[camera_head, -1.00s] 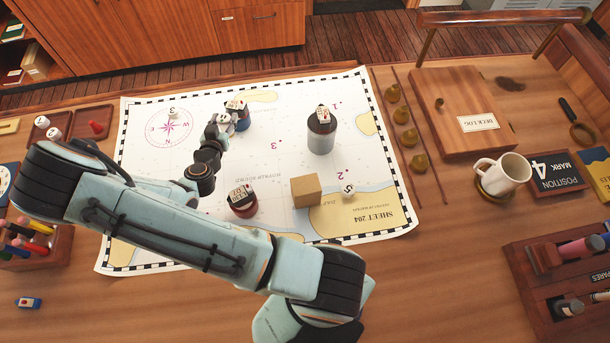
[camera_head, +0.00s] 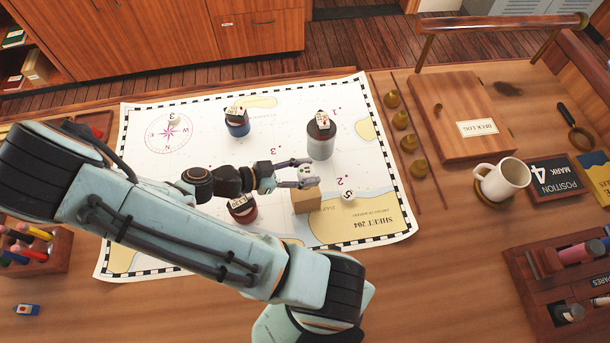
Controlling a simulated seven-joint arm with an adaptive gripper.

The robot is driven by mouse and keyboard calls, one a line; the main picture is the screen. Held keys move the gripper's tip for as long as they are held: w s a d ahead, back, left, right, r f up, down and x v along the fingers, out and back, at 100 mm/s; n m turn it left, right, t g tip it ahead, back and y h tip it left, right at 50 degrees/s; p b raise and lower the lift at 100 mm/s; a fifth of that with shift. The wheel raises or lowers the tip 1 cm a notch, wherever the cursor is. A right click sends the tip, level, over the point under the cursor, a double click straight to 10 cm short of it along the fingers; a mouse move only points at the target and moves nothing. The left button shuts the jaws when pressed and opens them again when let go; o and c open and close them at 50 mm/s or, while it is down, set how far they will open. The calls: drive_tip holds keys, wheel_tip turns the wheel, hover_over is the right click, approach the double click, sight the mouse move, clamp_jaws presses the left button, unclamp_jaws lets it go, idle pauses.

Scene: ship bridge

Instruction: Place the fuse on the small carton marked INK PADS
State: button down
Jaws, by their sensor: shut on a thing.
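My gripper (camera_head: 304,173) is over the chart's middle, shut on a small pale thing (camera_head: 305,171), which looks like the fuse. The fingers hide part of it. A small tan carton (camera_head: 307,203) stands on the chart just below the gripper in the picture. The fingers overlap its far upper edge, and the held thing appears above or just behind it. I cannot tell whether they touch. No INK PADS lettering can be read on the carton from here.
A grey cylinder (camera_head: 320,143) stands close behind the gripper. A blue pot (camera_head: 237,127) and a red pot (camera_head: 240,212) stand to the left, the red one partly hidden by my arm.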

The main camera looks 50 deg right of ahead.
drive_tip(key=shift+f, duration=1.25)
drive_tip(key=shift+f, duration=0.1)
drive_tip(key=c, duration=0.8)
unclamp_jaws()
drive_tip(key=shift+o, duration=0.2)
drive_tip(key=v, duration=1.2)
drive_tip(key=s+a+r+n+t+y, duration=0.3)
drive_tip(key=s+a+r+n+y, duration=0.1)
drive_tip(key=n, duration=0.9)
drive_tip(key=s+a+r+n+t+y, duration=0.4)
drive_tip(key=n+y, duration=0.4)
drive_tip(key=n, duration=0.5)
drive_tip(key=shift+s+a+r, duration=0.4)
drive_tip(key=shift+a+r, duration=0.05)
drive_tip(key=shift+r, duration=0.4)
